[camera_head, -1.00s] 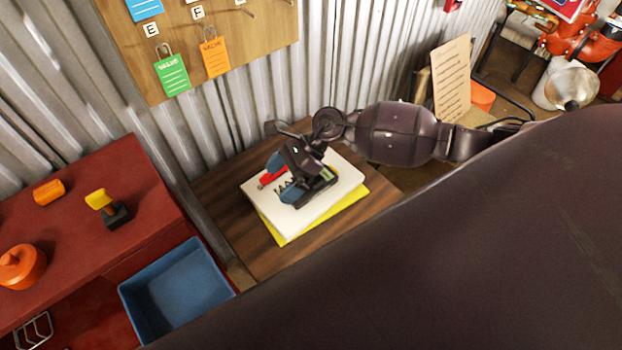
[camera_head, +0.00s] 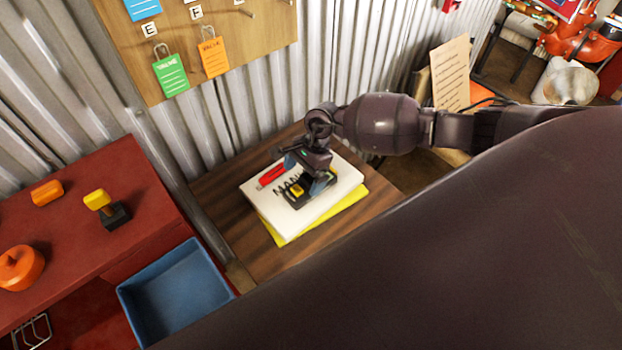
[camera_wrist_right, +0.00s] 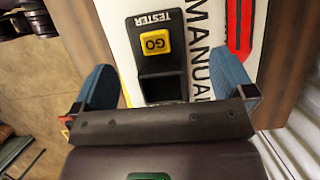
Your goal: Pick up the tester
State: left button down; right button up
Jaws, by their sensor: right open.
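The tester (camera_head: 296,191) is a small black box with a yellow GO button, lying on the white manual (camera_head: 263,196). In the right wrist view the tester (camera_wrist_right: 156,50) lies between the two blue fingers, with a gap on each side. My right gripper (camera_head: 306,186) is open over the tester, its blue fingers spread; it also shows in the right wrist view (camera_wrist_right: 163,66). The near end of the tester is hidden behind the gripper body in that view. My left gripper is not in view.
A yellow book (camera_head: 345,206) is under the manual on a wooden table (camera_head: 222,199). A blue bin (camera_head: 178,292) and a red bench (camera_head: 85,235) stand left; a corrugated wall (camera_head: 240,110) rises behind.

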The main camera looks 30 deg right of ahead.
aim_at(300, 186)
jog(key=shift+x, duration=2.2)
jog(key=shift+s+d, duration=0.15)
jog(key=shift+s, duration=0.05)
jog(key=c, duration=1.2)
jog(key=shift+o, duration=0.2)
jog(key=shift+r, duration=0.1)
notch_tip(300, 186, up, 20)
